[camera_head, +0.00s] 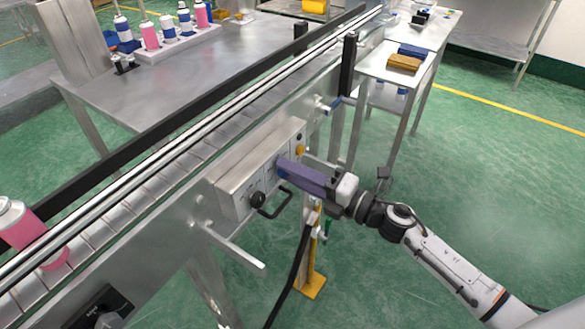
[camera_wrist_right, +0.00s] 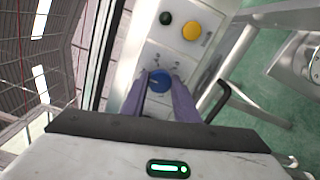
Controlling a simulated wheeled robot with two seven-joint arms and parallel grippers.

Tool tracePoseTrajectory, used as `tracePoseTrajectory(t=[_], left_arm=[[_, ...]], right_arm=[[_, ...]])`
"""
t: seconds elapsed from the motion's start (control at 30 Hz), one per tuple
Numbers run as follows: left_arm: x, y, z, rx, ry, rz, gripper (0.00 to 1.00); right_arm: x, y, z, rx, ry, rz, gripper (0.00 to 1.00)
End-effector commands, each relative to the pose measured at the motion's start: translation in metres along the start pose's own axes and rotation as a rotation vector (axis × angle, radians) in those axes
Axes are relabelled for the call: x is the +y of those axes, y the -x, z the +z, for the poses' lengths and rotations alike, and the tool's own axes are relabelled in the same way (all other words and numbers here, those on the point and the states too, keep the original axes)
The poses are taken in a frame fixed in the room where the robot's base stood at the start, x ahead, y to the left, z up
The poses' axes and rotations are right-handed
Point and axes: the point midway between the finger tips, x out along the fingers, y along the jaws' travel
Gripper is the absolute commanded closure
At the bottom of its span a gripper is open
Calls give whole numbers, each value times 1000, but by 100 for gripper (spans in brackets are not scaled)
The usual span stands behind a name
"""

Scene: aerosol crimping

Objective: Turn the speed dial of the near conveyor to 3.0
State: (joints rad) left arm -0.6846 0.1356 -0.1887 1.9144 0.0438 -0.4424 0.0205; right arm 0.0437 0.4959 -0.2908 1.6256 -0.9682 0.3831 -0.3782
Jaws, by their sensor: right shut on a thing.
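The control box (camera_head: 240,175) of the near conveyor is fixed to the conveyor's side. On its face is a blue dial (camera_wrist_right: 160,80), largely hidden in the head view by my gripper. My right gripper (camera_head: 284,168) reaches it from the right. In the right wrist view its two violet fingers (camera_wrist_right: 161,84) are on either side of the blue dial and shut on it. The dial's scale marks are too small to read. A black knob (camera_head: 258,199) is lower left on the same box. My left gripper is not in view.
A black handle (camera_head: 275,204) sticks out just below my gripper. A pink can (camera_head: 35,235) is on the conveyor at left. Green floor is open at right.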

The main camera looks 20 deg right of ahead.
Motion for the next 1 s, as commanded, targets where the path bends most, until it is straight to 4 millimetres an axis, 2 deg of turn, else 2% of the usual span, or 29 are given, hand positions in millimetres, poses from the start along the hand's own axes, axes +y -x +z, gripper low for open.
tracePoseTrajectory(t=[0.57, 0.6, 0.7, 1.0], left_arm=[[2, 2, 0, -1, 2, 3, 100], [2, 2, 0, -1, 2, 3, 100], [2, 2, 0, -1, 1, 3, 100], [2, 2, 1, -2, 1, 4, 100]], right_arm=[[-1, 0, 0, 1, -31, -1, 95], [-1, 0, 0, 1, -31, -1, 68], [-1, 0, 0, 1, -31, -1, 54], [-1, 2, 0, 0, -30, -1, 54]])
